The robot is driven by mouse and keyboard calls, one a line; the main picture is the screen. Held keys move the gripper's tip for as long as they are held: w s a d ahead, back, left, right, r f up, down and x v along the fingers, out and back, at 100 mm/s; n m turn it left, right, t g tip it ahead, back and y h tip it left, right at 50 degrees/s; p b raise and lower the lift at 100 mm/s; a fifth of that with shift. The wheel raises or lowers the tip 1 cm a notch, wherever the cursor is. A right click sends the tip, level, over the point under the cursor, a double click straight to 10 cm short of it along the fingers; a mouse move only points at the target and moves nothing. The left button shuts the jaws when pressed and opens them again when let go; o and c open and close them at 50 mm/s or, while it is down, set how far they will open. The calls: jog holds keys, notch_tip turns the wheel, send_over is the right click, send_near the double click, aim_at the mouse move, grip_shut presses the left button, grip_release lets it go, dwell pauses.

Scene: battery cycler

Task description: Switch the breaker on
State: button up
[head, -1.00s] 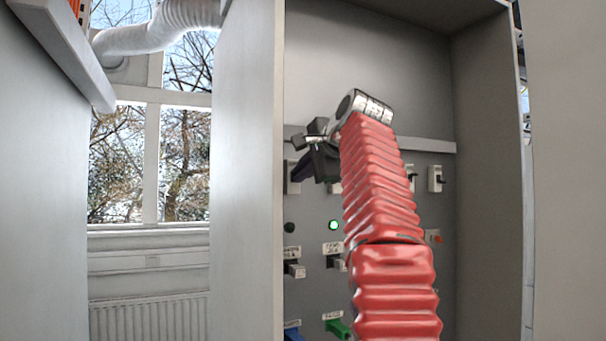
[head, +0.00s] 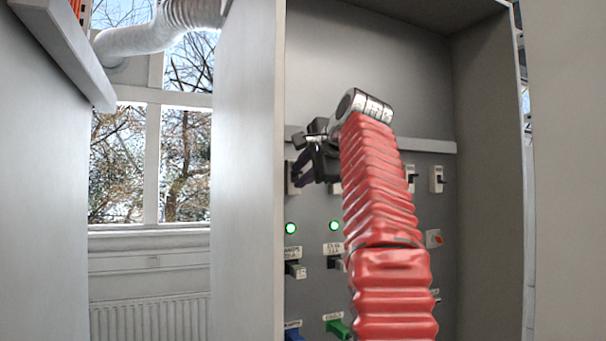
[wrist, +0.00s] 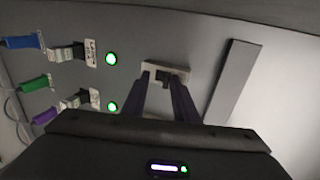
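The breaker (wrist: 152,67) is a pale block with a dark toggle, on the grey panel at the upper middle of the wrist view. In the head view it (head: 291,188) is the leftmost in the row, partly hidden by my gripper. My gripper (wrist: 163,80) has its two dark fingers apart, with the tips at the breaker and the toggle between them. I cannot tell whether they touch it. In the head view my gripper (head: 300,172) is in front of the left breaker. The green lamp (head: 291,228) below this breaker is lit.
A second lit green lamp (head: 334,226) is to the right. Two more breakers (head: 436,179) and a red switch (head: 434,239) are on the right of the panel. Labelled connectors and blue and green plugs (head: 337,328) are lower down. A grey rail (head: 432,146) runs above.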

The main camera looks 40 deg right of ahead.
jog(key=v, duration=1.3)
jog(key=shift+s, duration=0.35)
jog(key=shift+a, duration=0.1)
dwell(0.3)
